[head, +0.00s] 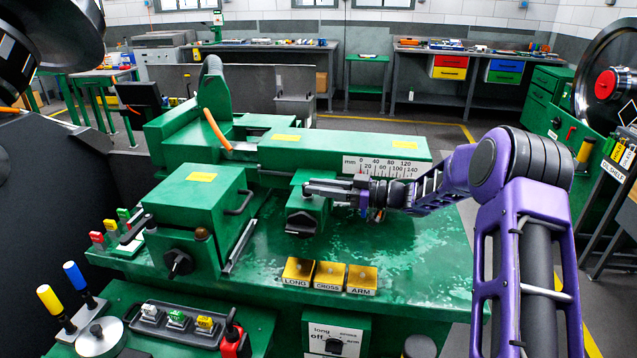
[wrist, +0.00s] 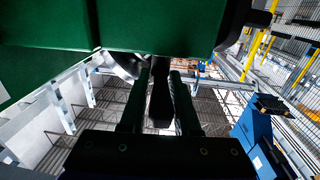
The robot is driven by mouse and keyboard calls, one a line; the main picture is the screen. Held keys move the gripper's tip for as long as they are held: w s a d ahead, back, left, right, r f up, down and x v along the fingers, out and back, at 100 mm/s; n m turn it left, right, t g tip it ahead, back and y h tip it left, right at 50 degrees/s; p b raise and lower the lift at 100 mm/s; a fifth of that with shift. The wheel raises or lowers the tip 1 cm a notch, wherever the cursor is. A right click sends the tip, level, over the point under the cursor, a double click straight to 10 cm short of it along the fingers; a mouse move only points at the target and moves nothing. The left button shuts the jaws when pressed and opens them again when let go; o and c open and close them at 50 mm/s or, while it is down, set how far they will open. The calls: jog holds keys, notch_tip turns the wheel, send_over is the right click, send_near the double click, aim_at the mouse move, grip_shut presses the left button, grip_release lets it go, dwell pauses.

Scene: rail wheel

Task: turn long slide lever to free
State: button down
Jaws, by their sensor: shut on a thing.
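My gripper (head: 308,189) is at the front of a small green slide block (head: 306,212) in the middle of the machine, reaching in from the right. In the wrist view its two dark fingers (wrist: 159,78) are shut on a dark lever (wrist: 160,104), which I take to be the long slide lever. The lever hangs below a green underside (wrist: 150,28). In the head view the fingers mostly hide this lever. No mark for its free position can be read. A dark knob (head: 301,224) sits on the block's front, just below my gripper.
A ruler scale (head: 385,167) runs behind my gripper. Yellow trays marked LONG (head: 298,270), CROSS (head: 329,275) and ARM (head: 362,279) stand in front. A green housing (head: 196,195) with a handle stands left. A selector panel (head: 335,338) is at the bottom. The green bed is clear at right.

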jog(key=shift+w+r+n+g, duration=0.1)
jog(key=shift+w+n+g, duration=0.05)
jog(key=shift+n+g, duration=0.55)
jog(key=c, duration=0.7)
grip_release()
jog(key=shift+a, duration=0.1)
jog(key=shift+d, duration=0.6)
jog(key=d, duration=0.5)
jog(key=s+d, duration=0.1)
jog(key=d, duration=0.4)
jog(key=s+d, duration=0.1)
jog(key=d, duration=0.5)
jog(key=shift+d, duration=0.1)
